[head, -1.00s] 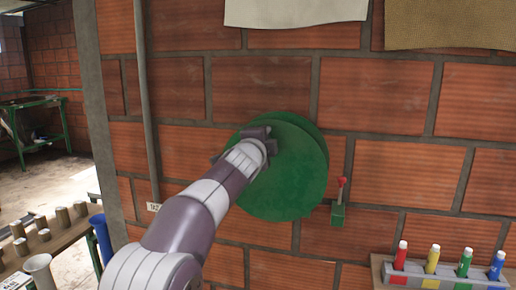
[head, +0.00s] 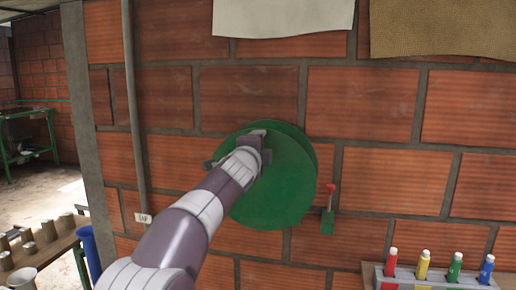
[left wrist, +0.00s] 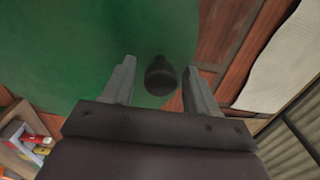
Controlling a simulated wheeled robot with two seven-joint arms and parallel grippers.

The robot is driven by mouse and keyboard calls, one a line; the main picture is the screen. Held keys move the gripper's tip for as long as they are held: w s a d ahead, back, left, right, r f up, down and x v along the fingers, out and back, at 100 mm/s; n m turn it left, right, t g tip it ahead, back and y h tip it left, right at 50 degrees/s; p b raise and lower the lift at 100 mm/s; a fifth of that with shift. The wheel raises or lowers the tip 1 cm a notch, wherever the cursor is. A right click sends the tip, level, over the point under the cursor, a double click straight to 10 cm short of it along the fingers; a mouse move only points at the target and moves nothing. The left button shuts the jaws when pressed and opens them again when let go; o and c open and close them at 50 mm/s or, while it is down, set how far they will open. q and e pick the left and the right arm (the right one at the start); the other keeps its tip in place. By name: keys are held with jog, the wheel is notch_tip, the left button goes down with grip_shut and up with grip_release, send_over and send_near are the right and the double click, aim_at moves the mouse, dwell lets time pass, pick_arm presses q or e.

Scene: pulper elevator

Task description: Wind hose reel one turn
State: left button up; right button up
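A round green hose reel (head: 285,185) is mounted on the brick wall in the middle of the head view. My left arm comes in from the lower left, and my left gripper (head: 238,150) is in front of the reel's upper left part, hiding some of it. In the left wrist view the green reel face (left wrist: 60,50) fills the left. A dark round handle knob (left wrist: 160,76) stands between the two fingers of my left gripper (left wrist: 158,66). The fingers are apart, with a gap on each side of the knob. My right gripper is not in view.
A small green box with a red-topped lever (head: 328,212) is on the wall just right of the reel. A rack (head: 400,280) of coloured bottles stands lower right. A bench (head: 45,258) with several cylinders is lower left. Cloths (head: 285,15) hang above.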

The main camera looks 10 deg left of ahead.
pick_arm(q)
jog(key=shift+s+f, duration=0.1)
jog(key=shift+s, duration=0.1)
jog(key=s+b, duration=0.4)
jog(key=s, duration=0.8)
jog(key=shift+s, duration=0.15)
